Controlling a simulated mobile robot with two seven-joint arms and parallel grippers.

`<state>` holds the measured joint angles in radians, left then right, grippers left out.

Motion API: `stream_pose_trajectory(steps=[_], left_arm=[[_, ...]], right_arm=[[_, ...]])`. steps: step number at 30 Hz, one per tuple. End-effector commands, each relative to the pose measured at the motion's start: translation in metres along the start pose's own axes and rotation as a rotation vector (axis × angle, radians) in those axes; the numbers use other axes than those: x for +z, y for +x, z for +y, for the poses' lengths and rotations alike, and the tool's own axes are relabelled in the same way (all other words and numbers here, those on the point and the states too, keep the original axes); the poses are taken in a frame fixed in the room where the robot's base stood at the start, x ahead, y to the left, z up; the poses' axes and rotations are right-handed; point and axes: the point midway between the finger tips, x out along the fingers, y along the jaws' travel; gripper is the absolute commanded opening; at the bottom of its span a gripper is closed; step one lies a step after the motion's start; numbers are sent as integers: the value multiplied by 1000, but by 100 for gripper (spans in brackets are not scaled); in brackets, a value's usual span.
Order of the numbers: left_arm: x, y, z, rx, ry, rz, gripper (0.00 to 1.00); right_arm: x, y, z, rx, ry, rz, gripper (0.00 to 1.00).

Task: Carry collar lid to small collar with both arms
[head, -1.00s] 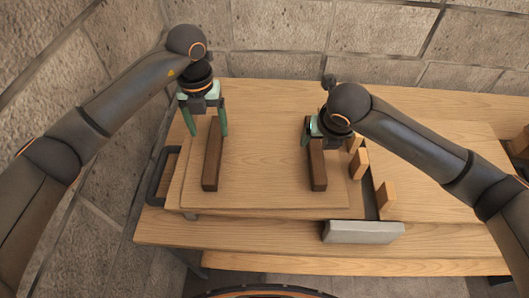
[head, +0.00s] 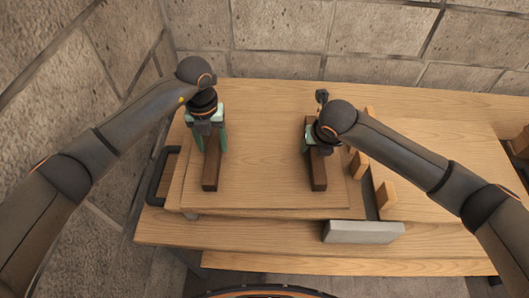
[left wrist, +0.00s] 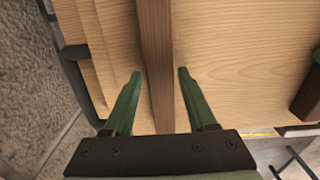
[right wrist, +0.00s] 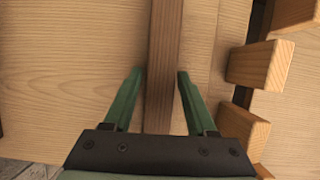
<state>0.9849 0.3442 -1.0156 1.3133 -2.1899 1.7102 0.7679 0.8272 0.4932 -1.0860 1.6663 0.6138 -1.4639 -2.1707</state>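The collar lid (head: 265,170) is a flat light wooden panel with two dark brown battens, lying flat on the bench. My left gripper (head: 209,150) is open around the left batten (head: 210,175), with a finger on each side. The left wrist view shows gaps between this batten (left wrist: 157,60) and both fingers. My right gripper (head: 318,148) is open around the right batten (head: 318,175). In the right wrist view, that batten (right wrist: 163,60) runs between the fingers without visible contact. I cannot clearly tell which part is the small collar.
Wooden blocks (head: 386,195) stand just right of the lid, close to my right gripper. A grey block (head: 363,232) lies at the front. A black handle (head: 156,178) is at the left. A stone wall (head: 290,40) stands behind; the bench top at right (head: 440,220) has free room.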

Motion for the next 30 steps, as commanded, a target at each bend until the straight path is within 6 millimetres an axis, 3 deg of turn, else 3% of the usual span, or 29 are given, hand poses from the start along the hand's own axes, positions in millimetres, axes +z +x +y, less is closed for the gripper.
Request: stream_pose_trajectory(steps=[2,15,30], left_arm=[[0,0,0,0,0,0,47],[0,0,0,0,0,0,0],[0,0,0,0,0,-1,0]], right_arm=[[0,0,0,0,0,0,47],[0,0,0,0,0,0,0],[0,0,0,0,1,-1,0]])
